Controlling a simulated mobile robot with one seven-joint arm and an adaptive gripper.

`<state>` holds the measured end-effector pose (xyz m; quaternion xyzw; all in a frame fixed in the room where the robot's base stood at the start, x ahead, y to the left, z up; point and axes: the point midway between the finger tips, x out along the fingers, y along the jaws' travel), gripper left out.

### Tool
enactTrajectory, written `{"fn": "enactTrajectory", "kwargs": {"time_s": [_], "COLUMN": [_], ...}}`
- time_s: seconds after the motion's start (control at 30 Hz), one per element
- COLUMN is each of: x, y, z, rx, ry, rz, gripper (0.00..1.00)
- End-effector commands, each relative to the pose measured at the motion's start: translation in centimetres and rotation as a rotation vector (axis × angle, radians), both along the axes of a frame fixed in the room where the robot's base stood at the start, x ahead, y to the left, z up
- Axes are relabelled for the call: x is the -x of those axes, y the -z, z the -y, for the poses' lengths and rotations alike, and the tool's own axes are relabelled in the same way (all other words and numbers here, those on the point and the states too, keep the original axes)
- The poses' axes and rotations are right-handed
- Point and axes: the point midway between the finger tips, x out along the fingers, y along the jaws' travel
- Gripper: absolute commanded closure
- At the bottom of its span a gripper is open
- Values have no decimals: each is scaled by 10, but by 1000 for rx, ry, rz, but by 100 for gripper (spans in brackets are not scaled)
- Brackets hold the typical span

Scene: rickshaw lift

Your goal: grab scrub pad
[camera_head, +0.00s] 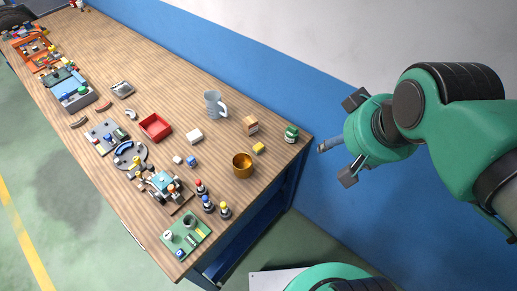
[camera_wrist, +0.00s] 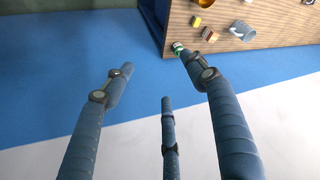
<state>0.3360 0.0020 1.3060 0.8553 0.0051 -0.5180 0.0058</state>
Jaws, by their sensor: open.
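A small yellow block (camera_head: 258,148), which may be the scrub pad, lies near the right end of the wooden table. It also shows in the wrist view (camera_wrist: 196,21) at the top. A tan and brown block (camera_head: 251,125) lies close by and also shows in the wrist view (camera_wrist: 209,34); I cannot tell for sure which of them is the pad. My gripper (camera_head: 340,141) is open and empty, off the table's right end and apart from everything. In the wrist view its fingers (camera_wrist: 155,78) are spread wide.
A green-labelled jar (camera_head: 291,134) stands at the table's right corner, nearest my gripper. Toys and trays crowd the left. A blue and white wall runs behind.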

Motion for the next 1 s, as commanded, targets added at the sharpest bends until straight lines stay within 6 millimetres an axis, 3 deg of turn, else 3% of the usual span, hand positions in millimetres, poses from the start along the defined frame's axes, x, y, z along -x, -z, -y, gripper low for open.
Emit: {"fn": "enactTrajectory", "kwargs": {"time_s": [0.27, 0.57, 1.0], "x": [-42, -107, -201], "y": [4, 21, 76], "z": [-9, -27, -63], "rx": [19, 48, 87], "ry": [-63, -163, -310], "rz": [-57, -132, -244], "gripper": [43, 43, 43]}}
